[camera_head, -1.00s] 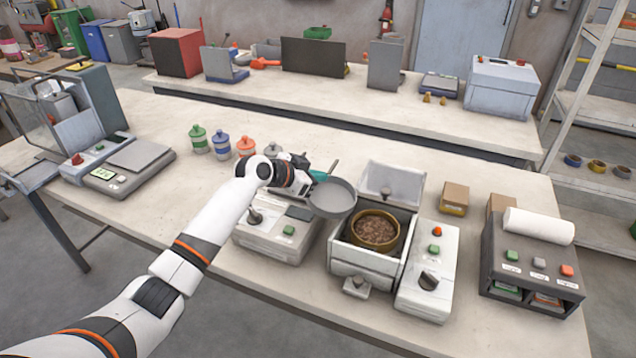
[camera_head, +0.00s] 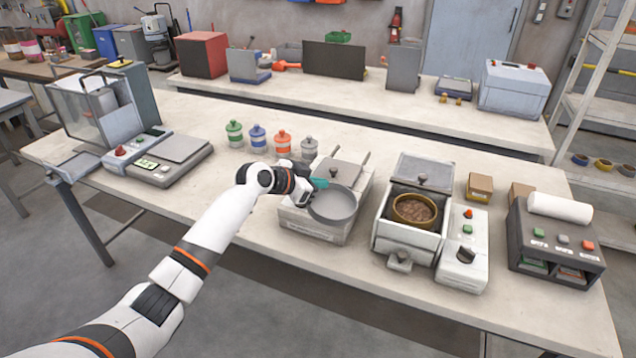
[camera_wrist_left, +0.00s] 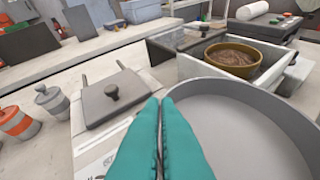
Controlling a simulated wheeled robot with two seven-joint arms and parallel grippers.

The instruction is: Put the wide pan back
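The wide pan (camera_head: 333,206) is a shallow grey round dish. It shows over the front right of a white device (camera_head: 308,226) in the head view; I cannot tell whether it touches it. It also fills the right of the left wrist view (camera_wrist_left: 245,135). My left gripper (camera_head: 318,184) is at the pan's far left rim. Its teal fingers (camera_wrist_left: 161,140) are pressed nearly together at the rim, with a thin dark line between them; what they pinch is mostly hidden. My right gripper is not in view.
A grey square lid with a knob (camera_wrist_left: 112,95) lies behind the pan. To the right stand a brown-filled bowl (camera_head: 414,209) in an open white box (camera_head: 405,240) and a control box (camera_head: 463,262). Several capped jars (camera_head: 283,142) stand behind. A scale (camera_head: 172,158) is left.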

